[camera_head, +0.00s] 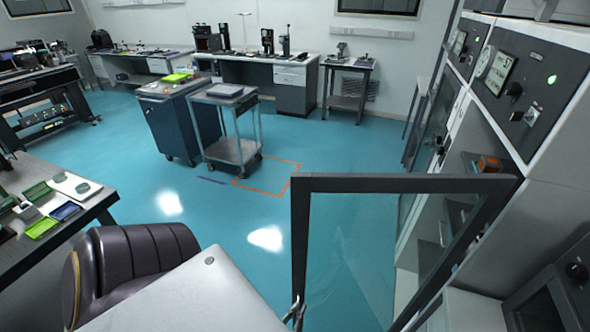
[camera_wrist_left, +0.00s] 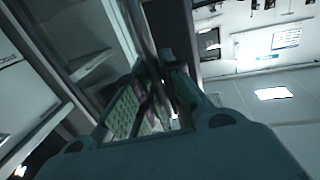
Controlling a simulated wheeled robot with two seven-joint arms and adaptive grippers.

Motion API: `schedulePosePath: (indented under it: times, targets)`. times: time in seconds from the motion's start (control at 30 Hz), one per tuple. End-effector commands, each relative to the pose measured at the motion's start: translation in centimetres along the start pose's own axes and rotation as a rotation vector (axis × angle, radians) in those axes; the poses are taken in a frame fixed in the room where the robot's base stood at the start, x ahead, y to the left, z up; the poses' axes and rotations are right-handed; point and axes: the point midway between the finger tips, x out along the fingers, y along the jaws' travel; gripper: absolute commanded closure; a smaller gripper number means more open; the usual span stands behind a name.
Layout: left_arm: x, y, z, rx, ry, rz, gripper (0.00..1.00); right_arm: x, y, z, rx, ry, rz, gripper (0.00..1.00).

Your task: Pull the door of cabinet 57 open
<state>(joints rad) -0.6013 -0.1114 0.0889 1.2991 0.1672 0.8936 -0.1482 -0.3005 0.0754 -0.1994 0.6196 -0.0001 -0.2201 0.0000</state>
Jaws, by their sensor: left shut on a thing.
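A glass cabinet door with a dark frame (camera_head: 400,184) stands swung well out from the row of cabinets on the right. The cabinet's interior with shelves (camera_head: 452,215) shows behind and through the glass. My left gripper (camera_head: 297,314) is at the door's free edge, low in the head view, mostly hidden by my own arm. In the left wrist view the gripper (camera_wrist_left: 160,85) is closed around a slim metal door handle (camera_wrist_left: 140,28). My right gripper is not in view.
A dark chair (camera_head: 130,255) stands at the lower left near my arm. A grey cart (camera_head: 232,150) and a dark drawer cabinet (camera_head: 170,125) stand mid-room. A table with trays (camera_head: 100,205) is at left. Teal floor (camera_head: 345,240) is clear beyond the door.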

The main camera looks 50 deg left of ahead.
Motion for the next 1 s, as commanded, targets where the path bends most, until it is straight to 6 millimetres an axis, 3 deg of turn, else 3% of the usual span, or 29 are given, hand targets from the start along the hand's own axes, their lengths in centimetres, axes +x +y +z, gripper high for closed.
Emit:
schedulePosePath:
  times: [0.3, 0.67, 0.7, 0.87, 1.0]
  targets:
    - [-2.2, 1.9, -0.1, 0.003, -0.001, 0.004, 1.00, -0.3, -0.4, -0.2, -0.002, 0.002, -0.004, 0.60]
    - [-2.3, 1.9, -0.1, 0.004, 0.000, 0.003, 1.00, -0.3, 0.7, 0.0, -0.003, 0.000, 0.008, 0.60]
    - [-2.3, 1.9, -0.1, 0.004, 0.000, 0.003, 0.89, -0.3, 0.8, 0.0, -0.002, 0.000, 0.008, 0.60]
    - [-2.4, 1.8, -0.1, 0.002, 0.000, 0.002, 0.69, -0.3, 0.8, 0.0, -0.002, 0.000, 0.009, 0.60]
    - [-2.4, 1.8, -0.1, 0.002, 0.000, 0.001, 0.68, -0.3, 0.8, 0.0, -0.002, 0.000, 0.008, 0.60]
